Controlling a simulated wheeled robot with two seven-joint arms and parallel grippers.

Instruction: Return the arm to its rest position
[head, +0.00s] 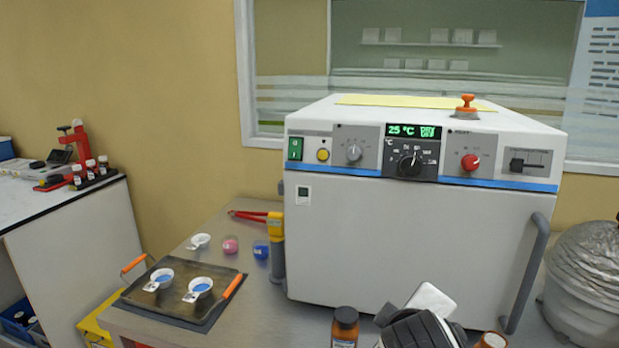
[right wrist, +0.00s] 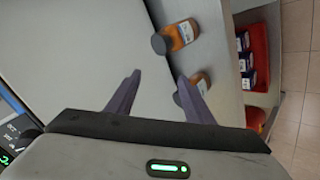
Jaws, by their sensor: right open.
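My right arm shows at the bottom of the head view, in front of the oven, as a dark and grey wrist part (head: 420,325). In the right wrist view my right gripper (right wrist: 160,88) has its two dark fingers spread apart with nothing held between them. A brown bottle (right wrist: 180,36) lies beyond the fingertips in that view, and a second brown bottle (right wrist: 197,84) is partly hidden by the right-hand finger. In the head view one brown bottle (head: 345,325) stands left of the wrist and another (head: 491,341) is cut off right of it. My left gripper is not in view.
The white oven (head: 400,240) with its door shut stands close behind my right arm; its door handle (head: 526,275) juts out at right. A dark tray (head: 150,307) with two small white dishes lies at left. A silver wrapped vessel (head: 590,280) stands far right.

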